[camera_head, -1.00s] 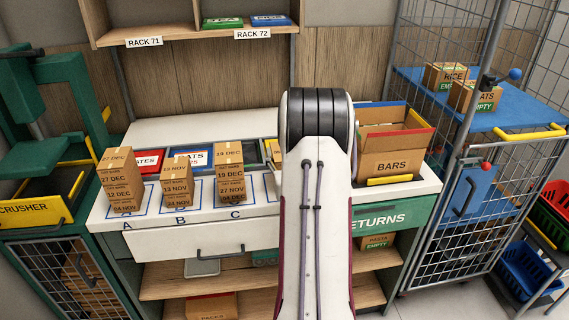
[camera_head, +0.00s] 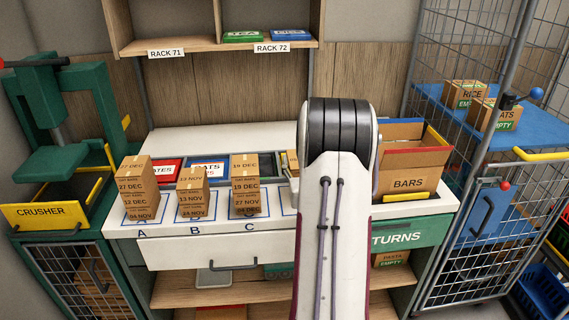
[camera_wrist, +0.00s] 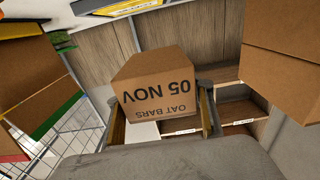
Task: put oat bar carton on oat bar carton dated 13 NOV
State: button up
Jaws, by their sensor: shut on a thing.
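My gripper (camera_wrist: 163,112) is shut on an oat bar carton (camera_wrist: 152,70) marked 05 NOV, whose lettering is upside down in the wrist view. In the head view my arm hides the gripper and most of that carton. On the worktop, the stack above letter B (camera_head: 193,184) has a top carton marked 13 NOV, with another carton under it whose date is hard to read. The held carton is apart from this stack. To its left, the stack at A (camera_head: 136,188) shows 27 DEC on top. To its right, the stack at C (camera_head: 245,185) shows 19 DEC on top.
An open BARS box (camera_head: 408,183) stands right of my arm. The crusher (camera_head: 45,213) is at left, a wire cage (camera_head: 468,190) at right. Shelves (camera_head: 215,45) hang above.

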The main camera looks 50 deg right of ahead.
jog(key=shift+r, duration=0.1)
